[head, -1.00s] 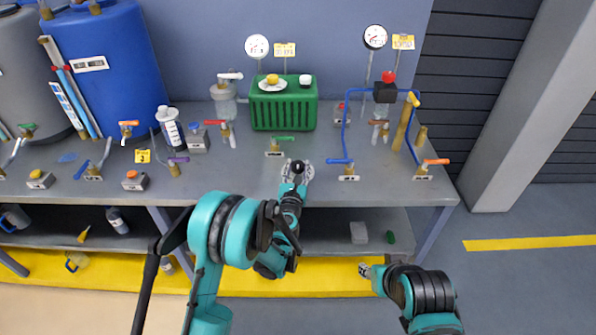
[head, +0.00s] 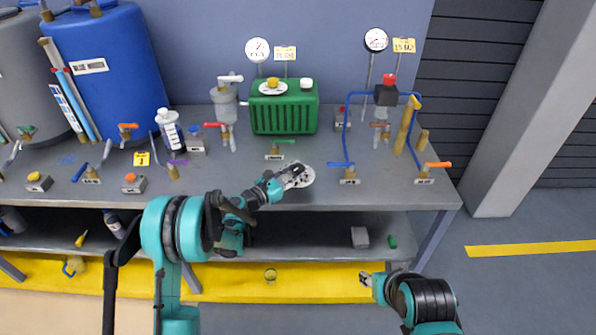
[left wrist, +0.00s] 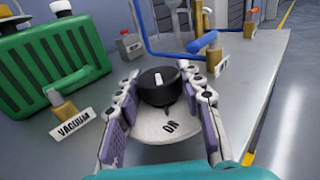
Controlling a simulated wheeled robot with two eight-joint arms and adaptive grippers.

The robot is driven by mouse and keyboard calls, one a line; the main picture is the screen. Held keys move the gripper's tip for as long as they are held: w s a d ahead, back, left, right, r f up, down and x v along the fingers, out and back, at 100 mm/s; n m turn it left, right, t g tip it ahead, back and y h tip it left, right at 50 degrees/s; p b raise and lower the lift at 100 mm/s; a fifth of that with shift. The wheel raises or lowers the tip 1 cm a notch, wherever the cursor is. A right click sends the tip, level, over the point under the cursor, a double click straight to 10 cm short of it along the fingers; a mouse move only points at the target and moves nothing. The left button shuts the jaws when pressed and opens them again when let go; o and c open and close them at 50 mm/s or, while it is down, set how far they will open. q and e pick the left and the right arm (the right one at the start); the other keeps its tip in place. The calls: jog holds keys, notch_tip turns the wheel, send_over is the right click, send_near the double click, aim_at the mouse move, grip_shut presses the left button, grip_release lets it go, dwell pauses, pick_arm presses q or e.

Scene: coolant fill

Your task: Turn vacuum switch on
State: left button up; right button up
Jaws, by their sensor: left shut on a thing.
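A black round knob (left wrist: 160,86) with a white mark on top sits on a round pale plate (left wrist: 165,128) with a short dark word, probably "ON". In the head view the plate (head: 307,177) lies near the bench's front edge. My left gripper (left wrist: 162,98) is shut on the knob, one finger on each side; in the head view (head: 297,172) it covers the knob. A brass valve with a green handle (head: 275,148) stands behind; its label reads "VACUUM" (left wrist: 74,125). My right gripper (head: 366,279) is empty, below the bench front; its jaw opening is too small to judge.
A green ribbed box (head: 284,113) stands behind the valve. A blue pipe loop (head: 347,125) with a blue-handled valve (head: 341,164) rises to the right. Bench space (head: 235,180) left of the plate is clear. A lower shelf (head: 325,235) runs beneath.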

dwell(0.5)
pick_arm(q)
jog(key=o, duration=1.2)
jog(key=v, duration=1.2)
jog(key=shift+w+a, duration=0.1)
jog(key=shift+w, duration=0.05)
